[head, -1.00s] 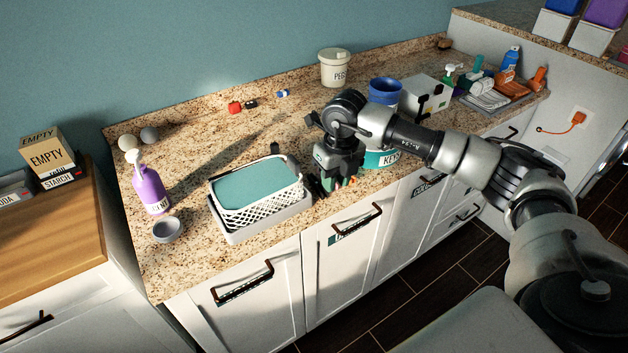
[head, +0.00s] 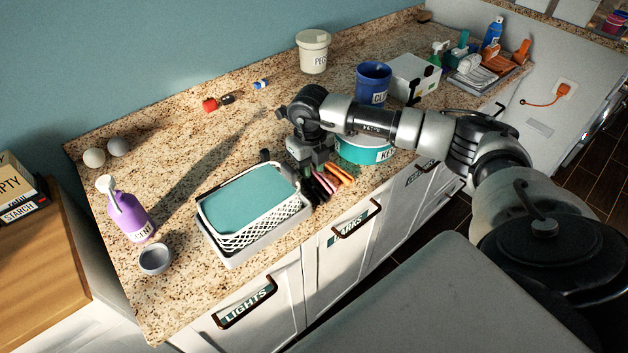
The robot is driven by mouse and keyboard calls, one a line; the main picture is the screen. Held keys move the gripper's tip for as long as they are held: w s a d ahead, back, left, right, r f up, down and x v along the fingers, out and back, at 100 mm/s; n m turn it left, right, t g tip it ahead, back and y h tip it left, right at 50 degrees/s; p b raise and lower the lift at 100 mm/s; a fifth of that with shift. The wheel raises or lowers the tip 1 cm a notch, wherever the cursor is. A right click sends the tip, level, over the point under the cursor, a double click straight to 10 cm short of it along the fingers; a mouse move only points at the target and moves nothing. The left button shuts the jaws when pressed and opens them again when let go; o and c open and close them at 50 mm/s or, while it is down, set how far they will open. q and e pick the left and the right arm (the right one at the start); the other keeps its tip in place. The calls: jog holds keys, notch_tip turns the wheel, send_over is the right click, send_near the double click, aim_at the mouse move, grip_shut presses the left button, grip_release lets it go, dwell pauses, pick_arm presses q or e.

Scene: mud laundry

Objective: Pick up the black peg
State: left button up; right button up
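My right gripper (head: 314,180) points down at the counter, just right of the white basket. Several slim pegs lie close beside its fingers: a pink one (head: 325,183), and orange ones (head: 341,173). Dark shapes among them blend with the black fingers, so I cannot pick out a black peg there for sure. The gripper body hides part of this spot, and I cannot tell whether the fingers are open or shut. My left gripper is not in view.
The white basket (head: 262,232) with teal content stands left of the gripper, the teal KEYS tub (head: 365,151) right. The counter's back middle is mostly clear.

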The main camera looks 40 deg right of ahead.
aim_at(309, 182)
jog(key=shift+w+f, duration=0.1)
jog(key=shift+f, duration=0.25)
jog(key=f, duration=0.1)
jog(key=f+p, duration=0.2)
jog(key=shift+w+a+f, duration=0.1)
jog(key=shift+w+f, duration=0.15)
jog(key=shift+f, duration=0.7)
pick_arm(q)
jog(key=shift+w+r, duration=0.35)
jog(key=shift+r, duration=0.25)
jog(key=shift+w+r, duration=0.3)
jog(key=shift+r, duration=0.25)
pick_arm(e)
grip_shut()
jog(key=shift+r, duration=0.1)
jog(key=shift+r, duration=0.5)
notch_tip(309, 182, up, 2)
jog(key=shift+r+b, duration=0.25)
jog(key=shift+b, duration=0.55)
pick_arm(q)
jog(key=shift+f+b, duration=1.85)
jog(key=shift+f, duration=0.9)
pick_arm(e)
jog(key=s+d+r, duration=0.5)
jog(key=d+r, duration=0.2)
jog(key=d, duration=0.3)
jog(key=shift+d+r, duration=0.2)
jog(key=shift+d, duration=0.1)
